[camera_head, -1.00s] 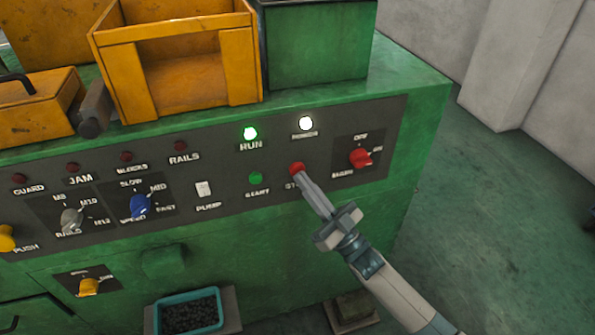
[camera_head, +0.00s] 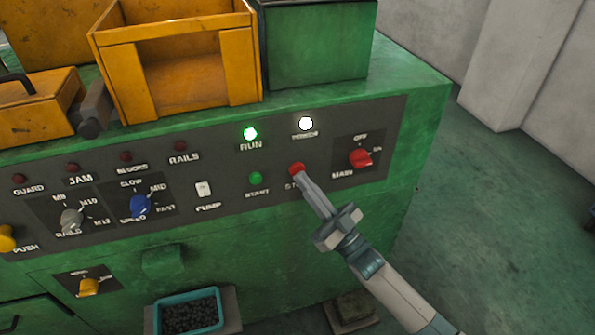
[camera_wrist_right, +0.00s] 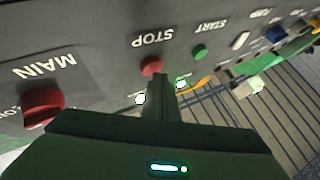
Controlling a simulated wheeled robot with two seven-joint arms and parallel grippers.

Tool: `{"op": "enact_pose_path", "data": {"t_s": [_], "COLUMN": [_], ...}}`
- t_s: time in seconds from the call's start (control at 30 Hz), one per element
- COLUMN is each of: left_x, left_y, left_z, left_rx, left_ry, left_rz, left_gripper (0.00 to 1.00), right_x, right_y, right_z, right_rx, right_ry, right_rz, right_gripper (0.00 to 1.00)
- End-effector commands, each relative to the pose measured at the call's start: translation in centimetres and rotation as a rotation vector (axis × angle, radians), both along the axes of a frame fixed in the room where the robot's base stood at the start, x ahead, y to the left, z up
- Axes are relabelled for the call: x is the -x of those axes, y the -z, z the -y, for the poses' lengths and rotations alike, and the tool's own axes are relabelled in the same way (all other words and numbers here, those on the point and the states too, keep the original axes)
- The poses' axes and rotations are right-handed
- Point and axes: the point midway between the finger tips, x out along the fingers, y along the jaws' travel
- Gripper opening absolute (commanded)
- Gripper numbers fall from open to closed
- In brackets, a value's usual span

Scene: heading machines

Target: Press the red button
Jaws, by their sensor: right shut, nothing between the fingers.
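The red STOP button (camera_head: 297,168) sits on the machine's dark control panel, right of the green START button (camera_head: 256,178). My right gripper (camera_head: 302,180) is shut and empty, its fingertips at the lower edge of the red button in the head view. In the right wrist view the red button (camera_wrist_right: 152,66) shows just past the fingertips (camera_wrist_right: 160,78). Whether they touch it or stop just short, I cannot tell. The RUN lamp (camera_head: 250,134) glows green and a white lamp (camera_head: 305,124) is lit. My left gripper is not in view.
The red MAIN rotary switch (camera_head: 361,158) sits right of the STOP button. A pump switch (camera_head: 204,189) and blue speed knob (camera_head: 139,206) are to the left. A teal tray (camera_head: 190,314) of small dark parts is below. Floor at right is clear.

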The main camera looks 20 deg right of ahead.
Motion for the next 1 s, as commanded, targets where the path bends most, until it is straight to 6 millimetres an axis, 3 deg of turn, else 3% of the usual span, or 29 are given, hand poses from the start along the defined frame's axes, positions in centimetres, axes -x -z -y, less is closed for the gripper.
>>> {"op": "enact_pose_path", "data": {"t_s": [1.0], "left_x": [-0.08], "left_y": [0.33], "left_z": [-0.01], "left_rx": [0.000], "left_ry": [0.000], "left_rz": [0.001], "left_gripper": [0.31], "right_x": [-0.93], "right_y": [-0.02], "right_z": [-0.03], "right_rx": [0.000], "right_ry": [0.000], "right_rz": [0.000], "right_gripper": [0.00]}}
